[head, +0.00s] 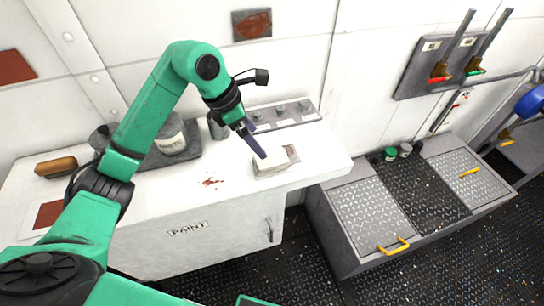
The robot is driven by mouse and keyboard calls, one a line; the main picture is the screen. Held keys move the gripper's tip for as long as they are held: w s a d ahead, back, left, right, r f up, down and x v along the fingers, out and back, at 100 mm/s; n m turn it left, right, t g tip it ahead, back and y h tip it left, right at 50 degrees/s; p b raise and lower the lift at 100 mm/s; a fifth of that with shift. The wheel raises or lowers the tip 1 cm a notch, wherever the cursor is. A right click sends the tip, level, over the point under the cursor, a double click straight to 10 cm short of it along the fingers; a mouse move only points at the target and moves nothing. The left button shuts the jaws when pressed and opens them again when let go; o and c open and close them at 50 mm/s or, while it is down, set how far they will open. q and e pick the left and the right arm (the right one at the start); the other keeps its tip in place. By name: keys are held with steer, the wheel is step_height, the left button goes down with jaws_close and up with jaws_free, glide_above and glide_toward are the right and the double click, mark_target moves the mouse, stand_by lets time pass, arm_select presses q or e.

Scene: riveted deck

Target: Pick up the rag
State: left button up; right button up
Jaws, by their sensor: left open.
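A pale folded cloth that looks like the rag (271,169) lies near the right end of the white cabinet top (235,200). My left gripper (264,156) comes down from the upper left, with its dark fingers at the rag's upper side. The fingers overlap the rag in the picture; I cannot tell if they touch it. The left gripper is open, and its tips hide a little of the rag. My right gripper is not in view.
A labelled white pot (170,135) stands on a dark tray left of the gripper. A brown-topped brush (56,166) lies at far left. A row of knobs (282,113) is behind the rag. A lower metal bench with a yellow handle (394,246) is to the right.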

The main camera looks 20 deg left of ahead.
mark_target(269, 157)
arm_select(q)
steer(key=p+x, duration=0.1)
steer(key=x, duration=0.3)
steer(key=p+x, duration=0.1)
steer(key=x, duration=0.3)
steer(key=shift+s+p, duration=0.2)
steer(key=shift+p, duration=0.2)
steer(key=shift+f, duration=0.15)
steer(key=c, duration=1.2)
